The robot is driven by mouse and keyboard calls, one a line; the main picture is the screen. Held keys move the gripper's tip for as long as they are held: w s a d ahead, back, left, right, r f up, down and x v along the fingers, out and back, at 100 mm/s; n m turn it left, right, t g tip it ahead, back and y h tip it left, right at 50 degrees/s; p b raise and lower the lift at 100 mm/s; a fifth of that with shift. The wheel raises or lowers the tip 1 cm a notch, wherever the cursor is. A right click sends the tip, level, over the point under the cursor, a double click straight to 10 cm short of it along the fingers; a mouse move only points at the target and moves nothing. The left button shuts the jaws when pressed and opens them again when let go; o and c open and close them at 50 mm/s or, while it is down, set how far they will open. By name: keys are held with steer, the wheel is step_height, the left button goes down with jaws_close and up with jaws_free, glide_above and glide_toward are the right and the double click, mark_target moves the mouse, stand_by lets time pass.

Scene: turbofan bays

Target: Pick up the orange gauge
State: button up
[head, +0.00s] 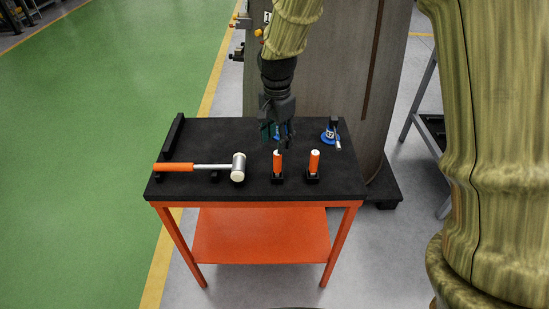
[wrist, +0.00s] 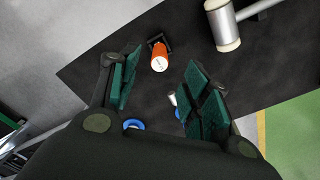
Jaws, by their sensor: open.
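My gripper (head: 277,138) is open and empty, pointing down above the table just behind the left cylinder. In the wrist view, one orange cylinder (wrist: 160,62) shows in the gap between the teal finger pads of my gripper (wrist: 161,70). It is below the fingers and appears untouched. The other cylinder is not visible there.
A mallet (head: 238,168) with an orange handle lies at the left of the black tabletop (head: 215,140). A blue-based tool (head: 329,137) stands at the back right. Another blue item (head: 282,131) is partly hidden behind my gripper. A large grey cylindrical body (head: 335,85) rises behind the table.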

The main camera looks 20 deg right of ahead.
mark_target(277, 162)
steer(key=shift+s+f, duration=0.15)
steer(key=shift+f, duration=0.15)
steer(key=f, duration=0.2)
steer(key=f+p, duration=0.1)
steer(key=f, duration=0.1)
steer(key=shift+d, duration=0.2)
steer(key=shift+f, duration=0.25)
steer(key=shift+w+f+p, duration=0.15)
steer(key=shift+f+p, duration=0.25)
steer(key=shift+f, duration=0.35)
steer(key=shift+w+f+p, duration=0.15)
steer(key=shift+f+p, duration=0.25)
steer(key=shift+f, duration=1.45)
steer(key=shift+c, duration=0.2)
jaws_close()
